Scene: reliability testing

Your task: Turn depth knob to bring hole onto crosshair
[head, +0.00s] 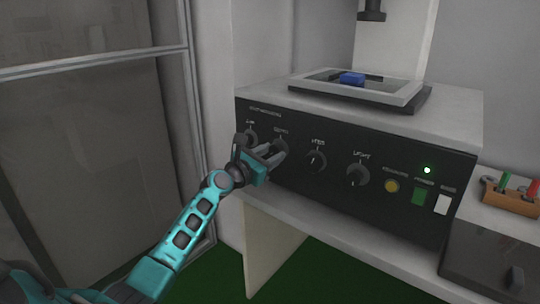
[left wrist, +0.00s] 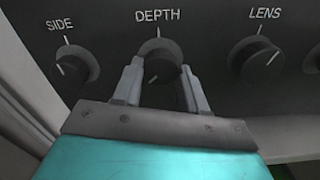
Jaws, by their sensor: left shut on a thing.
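The depth knob (left wrist: 160,65) is a round dark knob under the label DEPTH in the left wrist view. Its white pointer line points down and to the left. My left gripper (left wrist: 162,82) has one finger on each side of the knob and is shut on it. In the head view my left gripper (head: 274,155) is at the panel, with the depth knob (head: 281,145) partly hidden behind it. A blue block (head: 352,78) sits on the framed stage on top of the machine. The hole and the crosshair cannot be made out. My right gripper is not in view.
The side knob (left wrist: 73,67) is left of the depth knob and the lens knob (left wrist: 257,60) is right of it. Farther right are another knob (head: 358,175), a yellow button (head: 392,186) and a lit green lamp (head: 427,170). A wooden tool holder (head: 509,200) stands at the right.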

